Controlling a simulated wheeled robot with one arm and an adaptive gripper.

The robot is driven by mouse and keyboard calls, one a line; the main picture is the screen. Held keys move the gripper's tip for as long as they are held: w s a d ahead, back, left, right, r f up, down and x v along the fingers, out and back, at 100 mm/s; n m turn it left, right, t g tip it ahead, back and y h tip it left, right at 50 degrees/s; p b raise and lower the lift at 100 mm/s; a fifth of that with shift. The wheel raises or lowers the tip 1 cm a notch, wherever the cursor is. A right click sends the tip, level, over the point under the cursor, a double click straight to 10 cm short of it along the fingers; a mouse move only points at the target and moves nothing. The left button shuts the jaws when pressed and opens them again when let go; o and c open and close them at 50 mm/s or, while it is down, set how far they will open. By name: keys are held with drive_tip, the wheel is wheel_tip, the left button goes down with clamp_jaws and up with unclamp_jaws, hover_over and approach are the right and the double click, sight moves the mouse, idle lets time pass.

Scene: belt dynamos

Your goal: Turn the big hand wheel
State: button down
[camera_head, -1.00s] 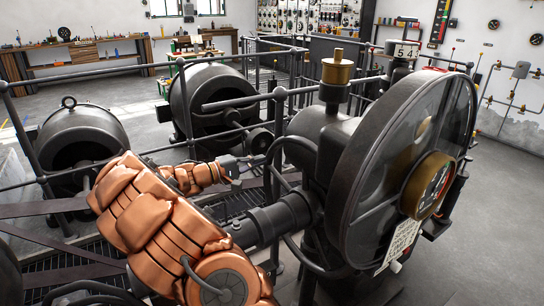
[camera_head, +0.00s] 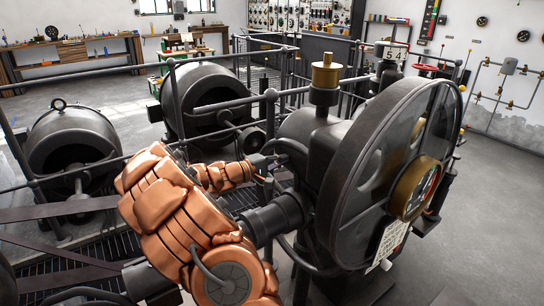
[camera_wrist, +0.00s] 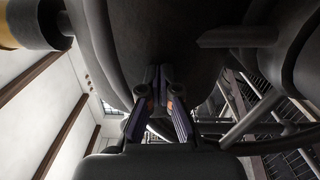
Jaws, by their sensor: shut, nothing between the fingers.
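A large round housing (camera_head: 372,170) with a brass-rimmed gauge (camera_head: 421,188) stands right of my arm. A brass cap (camera_head: 325,75) tops the machine. Railings (camera_head: 225,103) and two dark dynamos (camera_head: 75,140) are at left. A smaller red wheel (camera_head: 432,70) is behind.

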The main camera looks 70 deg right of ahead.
drive_tip(key=shift+s+a, duration=0.1)
drive_tip(key=shift+s, duration=0.2)
drive_tip(key=shift+s+f+b, duration=0.1)
drive_tip(key=shift+f+b, duration=0.05)
drive_tip(key=shift+b, duration=0.15)
drive_tip(key=b, duration=0.1)
drive_tip(key=s+b, duration=0.1)
drive_tip(key=b, duration=0.1)
drive_tip(key=shift+s+a+r+m, duration=0.25)
drive_tip(key=shift+s+a+m, duration=0.05)
drive_tip(key=shift+a, duration=0.1)
drive_tip(key=shift+w, duration=0.15)
